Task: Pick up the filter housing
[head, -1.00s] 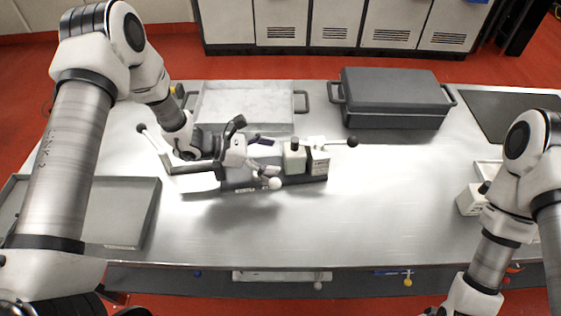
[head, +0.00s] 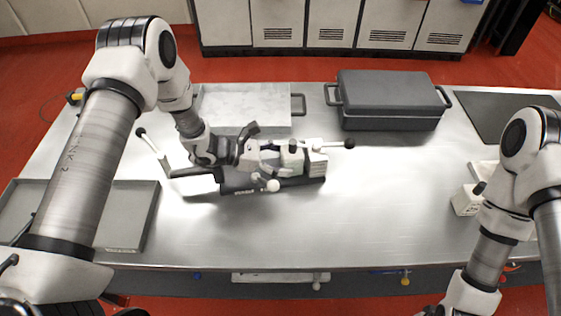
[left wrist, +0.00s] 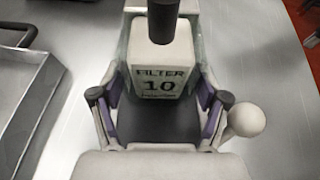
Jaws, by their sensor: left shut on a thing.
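The filter housing (left wrist: 158,85) is a pale block marked "FILTER 10" with a black knob on top, in the middle of the left wrist view. It also shows in the head view as a pale block (head: 315,162) at the right end of a dark holder (head: 240,183) on the table. My left gripper (head: 286,162) is shut on the housing, with a finger on each side of it. The fingers and the arm hide part of it. My right arm is at the right edge of the head view, with its gripper out of the picture.
A pale shallow tray (head: 245,105) and a dark lidded case (head: 390,98) stand behind. A grey tray (head: 135,215) is at the left. Levers with white and black balls stick out around the holder. The front middle of the table is clear.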

